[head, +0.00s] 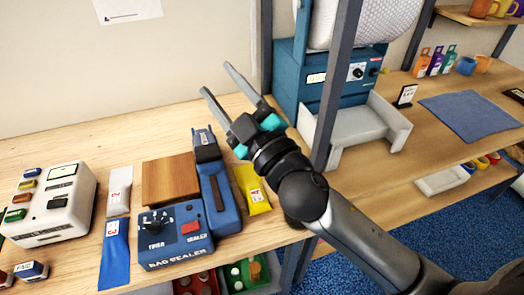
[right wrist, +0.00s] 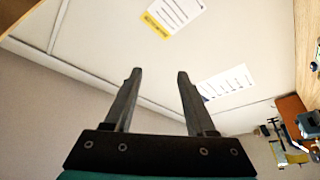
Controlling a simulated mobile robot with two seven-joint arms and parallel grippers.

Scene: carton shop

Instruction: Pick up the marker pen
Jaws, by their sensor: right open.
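I cannot make out a marker pen in either view. My right gripper (head: 215,78) is raised above the back of the workbench, its fingers pointing up and left toward the wall. Its two fingers stand apart with nothing between them. In the right wrist view the open fingers (right wrist: 160,72) point toward a pale wall with papers on it. My left gripper is in neither view.
The workbench (head: 110,147) holds a white device (head: 80,208), a blue bag sealer (head: 175,238), a yellow packet (head: 252,190) and several stamps at left. A dark shelf post (head: 338,80) stands beside my right arm. The back left of the bench is clear.

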